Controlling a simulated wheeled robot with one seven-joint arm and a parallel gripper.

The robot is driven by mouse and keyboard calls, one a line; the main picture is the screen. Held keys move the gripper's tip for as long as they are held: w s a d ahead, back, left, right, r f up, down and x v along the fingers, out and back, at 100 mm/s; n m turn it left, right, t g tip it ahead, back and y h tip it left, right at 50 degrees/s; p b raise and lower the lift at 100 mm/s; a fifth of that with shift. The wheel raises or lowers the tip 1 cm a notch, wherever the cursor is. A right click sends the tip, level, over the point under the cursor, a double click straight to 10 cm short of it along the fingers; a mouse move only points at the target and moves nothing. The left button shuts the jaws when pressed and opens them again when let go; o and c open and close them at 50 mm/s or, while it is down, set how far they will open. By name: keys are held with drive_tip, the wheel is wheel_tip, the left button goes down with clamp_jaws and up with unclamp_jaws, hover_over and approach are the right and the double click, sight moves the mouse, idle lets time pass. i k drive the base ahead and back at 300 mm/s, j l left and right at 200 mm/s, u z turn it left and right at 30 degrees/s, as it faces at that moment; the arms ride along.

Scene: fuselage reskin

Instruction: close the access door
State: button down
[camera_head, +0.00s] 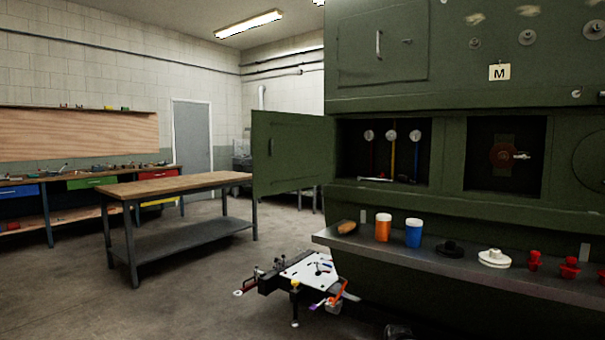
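The green access door (292,155) stands swung wide open to the left of its opening, hinged at the opening's left edge. A small handle (271,147) shows near its free left edge. The opening (408,150) in the green fuselage panel (390,103) is uncovered. Inside are several round gauges on coloured lines, and a loose tool lies on its floor. I cannot make out my gripper in this view; a small dark shape at the bottom edge is too cut off to identify.
A metal shelf (440,262) below the opening holds orange and blue cups, a brush-like item and red and white fittings. A low tool stand (305,272) is on the floor below the door. A workbench (180,184) stands left; open floor lies in front.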

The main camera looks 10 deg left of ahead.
sight(302, 158)
drive_tip(key=i+j+z, duration=0.15)
drive_tip(key=j, duration=0.35)
drive_tip(key=i+j+z, duration=0.2)
drive_tip(key=j, duration=0.35)
drive_tip(key=i+j+z, duration=0.15)
drive_tip(key=j, duration=0.4)
drive_tip(key=j+z, duration=0.15)
drive_tip(key=j, duration=0.4)
drive_tip(key=i+j+z, duration=0.1)
drive_tip(key=j, duration=0.3)
drive_tip(key=i+j+z, duration=0.15)
drive_tip(key=j, duration=0.25)
drive_tip(key=i+j+z, duration=0.1)
drive_tip(key=j, duration=0.3)
drive_tip(key=i, duration=0.05)
